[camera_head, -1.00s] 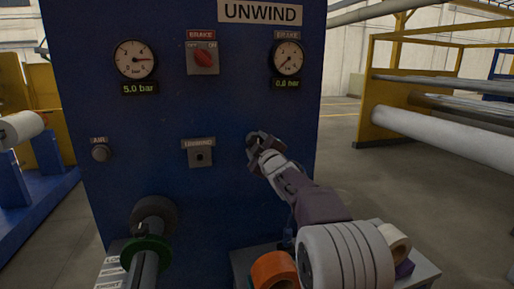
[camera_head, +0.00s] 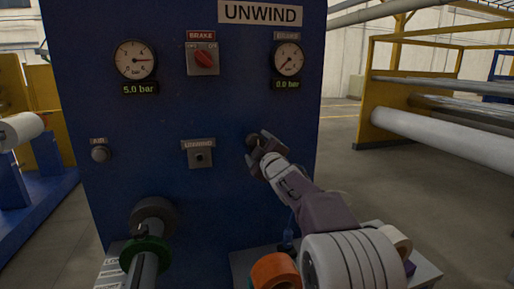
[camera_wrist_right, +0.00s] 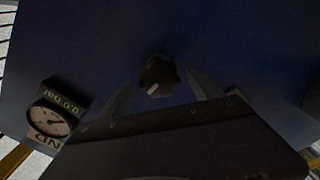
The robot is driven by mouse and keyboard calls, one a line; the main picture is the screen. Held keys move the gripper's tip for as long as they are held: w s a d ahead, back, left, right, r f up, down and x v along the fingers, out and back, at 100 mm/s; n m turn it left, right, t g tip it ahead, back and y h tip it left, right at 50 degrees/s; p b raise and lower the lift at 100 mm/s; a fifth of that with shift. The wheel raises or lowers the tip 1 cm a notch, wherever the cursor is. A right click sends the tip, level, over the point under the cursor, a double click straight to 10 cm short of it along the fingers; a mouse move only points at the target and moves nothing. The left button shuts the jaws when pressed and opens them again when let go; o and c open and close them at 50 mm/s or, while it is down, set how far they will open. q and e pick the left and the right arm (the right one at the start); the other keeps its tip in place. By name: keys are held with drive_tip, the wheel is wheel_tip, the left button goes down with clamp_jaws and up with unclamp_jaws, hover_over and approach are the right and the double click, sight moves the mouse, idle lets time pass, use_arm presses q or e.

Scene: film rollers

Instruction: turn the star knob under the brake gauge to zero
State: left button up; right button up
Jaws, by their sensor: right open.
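The star knob (camera_wrist_right: 157,73) is dark with a white mark. In the right wrist view it shows between the fingertips of my right gripper (camera_wrist_right: 161,77), which is open. I cannot tell whether the fingers touch it. In the head view my right gripper (camera_head: 262,148) is at the blue panel and partly covers the knob (camera_head: 252,139). The brake gauge (camera_head: 289,59) is above it, with a display (camera_head: 287,84) reading 0.0 bar. The gauge also shows tilted in the right wrist view (camera_wrist_right: 52,120). My left gripper is not in view.
The blue panel (camera_head: 110,110) also bears a 5.0 bar gauge (camera_head: 135,60), a red brake switch (camera_head: 203,59), an air knob (camera_head: 100,154) and an unwind button (camera_head: 200,158). A shaft with a green collar (camera_head: 146,253) sticks out below. An orange roll (camera_head: 274,270) sits under my right arm.

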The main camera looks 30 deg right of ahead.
drive_tip(key=v, duration=0.7)
drive_tip(key=shift+s, duration=0.35)
